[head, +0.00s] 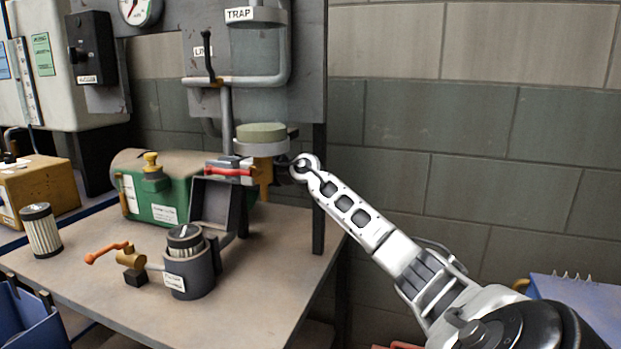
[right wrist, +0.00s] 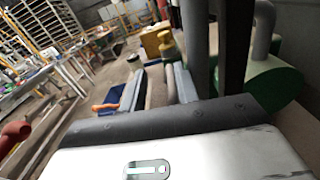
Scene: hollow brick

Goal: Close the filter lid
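The filter housing (head: 190,276) is a dark grey labelled cylinder on the bench. Its top is open, and a pleated cartridge (head: 185,239) stands inside. A dark square-edged plate (head: 212,200), apparently the raised filter lid, stands behind the housing, apart from its rim. My right gripper (head: 285,170) is beside the brass fitting under the trap bowl, above and right of the plate. Its fingers are dark and partly hidden there, so I cannot tell their opening or any contact. My left gripper is not in view.
An orange-handled valve (head: 128,256) is left of the housing. A loose cartridge (head: 41,230) stands at the bench's left. A green tank (head: 160,190) is behind. A red lever (head: 228,171) and trap bowl (head: 262,140) crowd the gripper. The bench front right is clear.

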